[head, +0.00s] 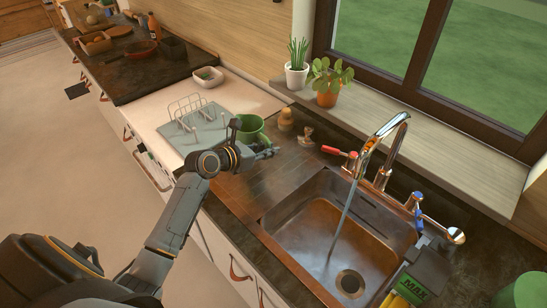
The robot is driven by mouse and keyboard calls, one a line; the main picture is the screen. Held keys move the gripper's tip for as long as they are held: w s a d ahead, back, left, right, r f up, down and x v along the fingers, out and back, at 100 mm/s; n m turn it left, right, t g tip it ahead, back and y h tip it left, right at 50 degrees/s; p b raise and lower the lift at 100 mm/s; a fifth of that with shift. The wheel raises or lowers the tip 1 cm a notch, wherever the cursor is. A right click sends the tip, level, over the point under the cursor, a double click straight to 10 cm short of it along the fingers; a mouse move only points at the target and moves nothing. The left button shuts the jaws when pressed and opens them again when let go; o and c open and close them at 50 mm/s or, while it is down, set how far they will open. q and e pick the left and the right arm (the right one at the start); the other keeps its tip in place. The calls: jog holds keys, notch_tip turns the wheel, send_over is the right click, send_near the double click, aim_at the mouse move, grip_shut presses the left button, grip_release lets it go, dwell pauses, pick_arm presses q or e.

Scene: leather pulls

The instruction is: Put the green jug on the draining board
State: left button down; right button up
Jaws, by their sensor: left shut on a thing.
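The green jug (250,126) is upright at the back of the counter, left of the sink, partly hidden by my gripper. My left gripper (264,150) reaches in from the left and is shut on the jug's near side. The exact contact of the fingers is too small to see. The brown ribbed draining board (248,191) lies left of the sink basin, in front of the jug, and its visible surface is bare. I cannot tell whether the jug's base touches the counter. My right gripper is not in view.
The sink (300,240) has water running from a copper tap (385,135). A wire rack (190,107) stands on a pale mat at the left. A wooden item (285,119), a brush (305,136) and a red-handled tool (333,150) are behind the draining board.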

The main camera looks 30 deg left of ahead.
pick_arm(q)
jog(key=shift+w+d+f, duration=0.1)
jog(key=shift+w+f, duration=0.35)
jog(key=shift+f, duration=0.55)
jog(key=shift+w+d+f, duration=0.1)
jog(key=shift+w+f, duration=0.3)
jog(key=shift+f, duration=0.55)
jog(key=shift+w+d+f, duration=0.1)
jog(key=shift+w+f, duration=0.35)
jog(key=shift+f, duration=0.55)
jog(key=c, duration=1.7)
grip_release()
jog(key=shift+f, duration=0.25)
jog(key=shift+c, duration=0.2)
jog(key=o, duration=0.4)
jog(key=shift+r, duration=0.15)
jog(key=shift+s+r, duration=0.1)
jog(key=shift+s, duration=0.1)
jog(key=v, duration=1.1)
jog(key=shift+s+a+r, duration=0.1)
jog(key=shift+s, duration=0.25)
